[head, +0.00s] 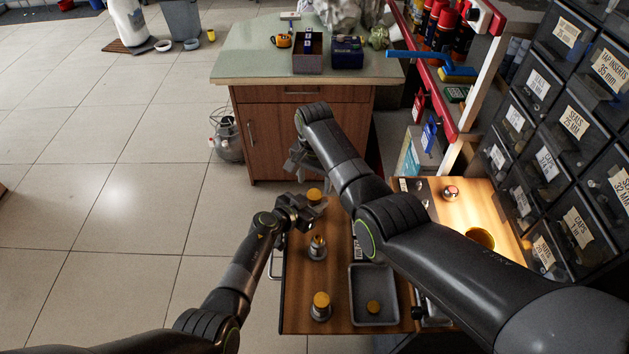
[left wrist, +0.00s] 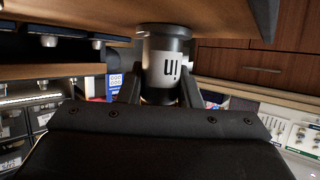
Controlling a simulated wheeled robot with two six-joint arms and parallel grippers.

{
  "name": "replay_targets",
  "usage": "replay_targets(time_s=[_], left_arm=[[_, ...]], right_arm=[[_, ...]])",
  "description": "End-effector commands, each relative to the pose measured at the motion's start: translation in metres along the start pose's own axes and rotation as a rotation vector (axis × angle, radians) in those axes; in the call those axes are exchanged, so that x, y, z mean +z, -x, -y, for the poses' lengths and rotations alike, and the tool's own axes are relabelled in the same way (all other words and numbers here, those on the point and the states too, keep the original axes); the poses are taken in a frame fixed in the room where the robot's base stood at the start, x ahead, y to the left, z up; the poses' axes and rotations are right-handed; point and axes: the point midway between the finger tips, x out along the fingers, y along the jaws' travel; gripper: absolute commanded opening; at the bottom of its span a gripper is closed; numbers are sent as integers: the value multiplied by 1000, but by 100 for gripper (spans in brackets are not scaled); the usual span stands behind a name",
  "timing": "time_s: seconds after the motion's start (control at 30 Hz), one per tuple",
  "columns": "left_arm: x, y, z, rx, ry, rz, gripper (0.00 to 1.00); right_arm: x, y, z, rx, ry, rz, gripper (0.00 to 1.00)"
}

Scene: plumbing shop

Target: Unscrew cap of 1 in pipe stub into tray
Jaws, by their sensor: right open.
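The 1 in pipe stub (left wrist: 160,62) stands on the wooden bench top and shows upside down in the left wrist view, with its label readable. In the head view its brass cap (head: 314,195) is on top. My left gripper (head: 309,211) has its fingers on both sides of this stub, apparently closed on its body below the cap. My right gripper (head: 297,166) is open and empty, above and just beyond the cap; its arm partly hides its fingers. The grey tray (head: 358,318) lies on the bench and holds one loose brass cap (head: 373,307).
A stub without a cap (head: 317,248) and a brass-capped stub (head: 320,306) stand nearer on the bench (head: 295,285). Labelled drawers (head: 550,160) rise at the right. A wooden cabinet (head: 290,130) stands beyond. My right arm spans above the bench.

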Motion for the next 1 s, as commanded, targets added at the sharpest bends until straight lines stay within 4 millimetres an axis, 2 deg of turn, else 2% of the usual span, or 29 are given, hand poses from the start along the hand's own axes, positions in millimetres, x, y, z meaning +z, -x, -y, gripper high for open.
replay_targets(time_s=[0.03,0.2,0.57,0.77,1.0], left_arm=[[0,0,0,0,0,0,36],[0,0,0,0,0,0,56],[-1,5,0,0,0,0,56],[-4,32,0,-2,1,2,56],[-4,84,0,-3,1,2,56]], right_arm=[[0,0,0,0,0,0,59],[0,0,0,0,0,0,59],[0,5,0,0,0,0,59],[0,25,0,0,0,0,59],[0,54,0,0,0,0,59]])
